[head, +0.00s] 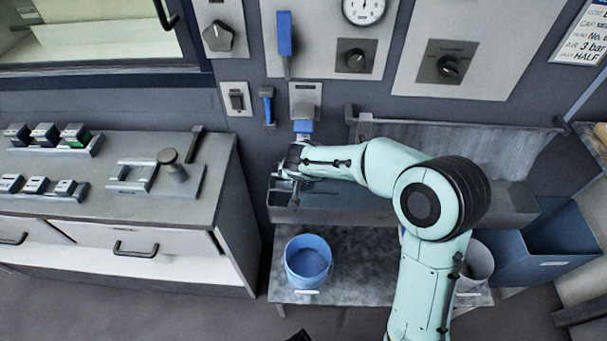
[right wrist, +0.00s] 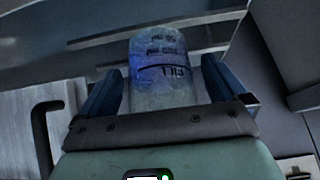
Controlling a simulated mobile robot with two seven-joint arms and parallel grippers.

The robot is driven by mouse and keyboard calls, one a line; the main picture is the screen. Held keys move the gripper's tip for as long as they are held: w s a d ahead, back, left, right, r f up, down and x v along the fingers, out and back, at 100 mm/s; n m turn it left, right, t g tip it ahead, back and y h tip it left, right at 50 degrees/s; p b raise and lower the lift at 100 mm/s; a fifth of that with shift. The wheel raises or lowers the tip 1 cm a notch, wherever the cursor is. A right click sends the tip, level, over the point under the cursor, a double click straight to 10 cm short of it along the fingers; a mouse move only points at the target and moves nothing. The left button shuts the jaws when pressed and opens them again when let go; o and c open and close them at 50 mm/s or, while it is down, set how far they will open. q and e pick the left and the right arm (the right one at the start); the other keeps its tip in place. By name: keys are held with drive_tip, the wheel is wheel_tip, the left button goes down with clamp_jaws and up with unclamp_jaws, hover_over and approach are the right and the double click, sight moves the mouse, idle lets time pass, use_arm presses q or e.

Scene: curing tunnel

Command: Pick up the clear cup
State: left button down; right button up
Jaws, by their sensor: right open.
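The clear cup (right wrist: 165,75) shows in the right wrist view, with dark lettering and a fill line that read upside down. It stands between the two blue fingers of my right gripper (right wrist: 163,92). The fingers are open, with a gap on each side of the cup. In the head view my right gripper (head: 296,172) is by the wall, over the left end of a metal trough (head: 340,212). The cup cannot be made out there, behind the gripper and arm. My left gripper is not in view.
A blue bucket (head: 307,262) stands on a low shelf below the trough. A wall fitting with a blue part (head: 303,127) is just above my right gripper. A grey cabinet (head: 225,215) stands at left, and a blue bin (head: 560,240) at right.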

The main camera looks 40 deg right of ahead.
drive_tip(key=shift+w+d+f, duration=0.1)
drive_tip(key=shift+f, duration=0.15)
drive_tip(key=c, duration=1.2)
drive_tip(key=shift+c, duration=0.4)
drive_tip(key=shift+r, duration=0.15)
